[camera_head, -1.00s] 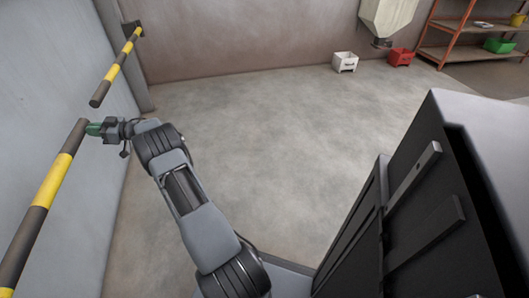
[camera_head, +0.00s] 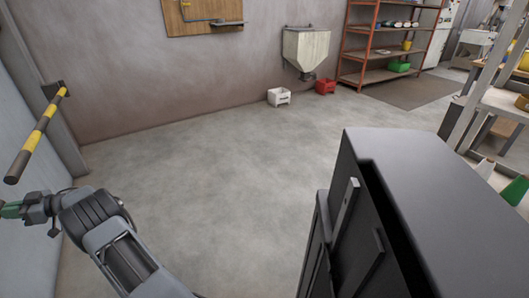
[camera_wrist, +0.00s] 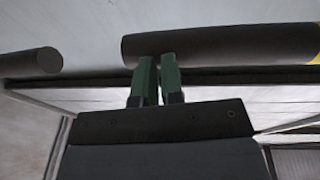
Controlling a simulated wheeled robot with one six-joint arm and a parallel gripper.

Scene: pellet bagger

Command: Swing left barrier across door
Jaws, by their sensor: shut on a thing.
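The left barrier (camera_wrist: 220,44) is a dark round bar with a yellow band at the right edge of the wrist view. It is out of sight in the head view. My gripper (camera_wrist: 157,78) has green fingertips, close together and against the bar near its free end. In the head view my gripper (camera_head: 10,211) is at the left edge, partly cut off. The other barrier (camera_head: 38,135), striped black and yellow, sticks out from a wall bracket. Its dark end (camera_wrist: 38,62) shows in the wrist view, apart from the left barrier's end.
The concrete floor ahead is open. A white bin (camera_head: 278,97) and a red bin (camera_head: 325,87) stand by the back wall near a hopper (camera_head: 306,48). Orange shelving (camera_head: 377,57) stands behind a dark mat. My dark body fills the lower right.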

